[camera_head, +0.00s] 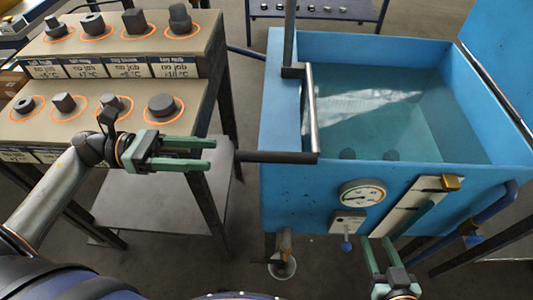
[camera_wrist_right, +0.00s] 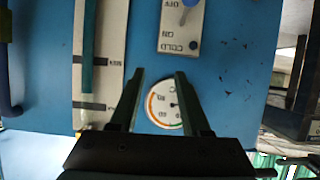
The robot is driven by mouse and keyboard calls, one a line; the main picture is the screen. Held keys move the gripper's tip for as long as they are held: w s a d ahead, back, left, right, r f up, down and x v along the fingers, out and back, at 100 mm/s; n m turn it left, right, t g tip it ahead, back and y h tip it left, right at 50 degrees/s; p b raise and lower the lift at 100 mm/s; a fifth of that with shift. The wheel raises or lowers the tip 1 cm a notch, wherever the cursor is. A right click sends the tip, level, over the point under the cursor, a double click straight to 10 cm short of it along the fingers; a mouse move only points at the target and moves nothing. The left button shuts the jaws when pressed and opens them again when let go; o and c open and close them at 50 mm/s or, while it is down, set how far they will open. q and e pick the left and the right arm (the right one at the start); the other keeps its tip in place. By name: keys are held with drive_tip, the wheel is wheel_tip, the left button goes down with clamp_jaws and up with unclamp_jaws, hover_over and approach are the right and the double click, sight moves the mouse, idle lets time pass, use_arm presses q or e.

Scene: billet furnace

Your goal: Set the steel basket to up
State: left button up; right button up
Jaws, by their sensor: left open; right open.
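The steel basket itself I cannot make out clearly. A steel bar (camera_head: 312,112) runs along the tank's left side from a bracket on an upright post (camera_head: 290,40). A dark handle (camera_head: 277,157) sticks out leftward from the bar's near end. My left gripper (camera_head: 211,153) is open and empty, its fingers pointing right just short of the handle's free end. My right gripper (camera_head: 377,243) is open and empty below the tank's front; its wrist view also shows it (camera_wrist_right: 160,78).
The tank's front carries a round dial (camera_head: 362,193), a switch plate (camera_head: 347,222) and a slanted white gauge strip (camera_head: 415,208). A tan two-tier rack (camera_head: 130,70) with several dark metal parts stands at left. A grey lower shelf (camera_head: 150,195) lies below my left arm.

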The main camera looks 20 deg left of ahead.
sight(256, 153)
use_arm(q)
drive_tip(key=x, duration=1)
drive_tip(key=shift+d+r+p, duration=0.1)
drive_tip(key=shift+d+p, duration=0.15)
drive_tip(key=shift+p, duration=0.15)
drive_tip(key=shift+w+d, duration=0.15)
drive_tip(key=shift+d, duration=0.45)
use_arm(e)
drive_tip(key=shift+s+f+g, duration=0.5)
drive_tip(key=shift+s+f, duration=0.2)
drive_tip(key=shift+f, duration=0.25)
drive_tip(key=shift+s+f+g, duration=0.5)
drive_tip(key=shift+s+f, duration=0.15)
drive_tip(key=shift+f, duration=0.3)
use_arm(q)
drive_tip(key=shift+c, duration=0.4)
use_arm(e)
drive_tip(key=shift+f, duration=0.1)
use_arm(q)
clamp_jaws()
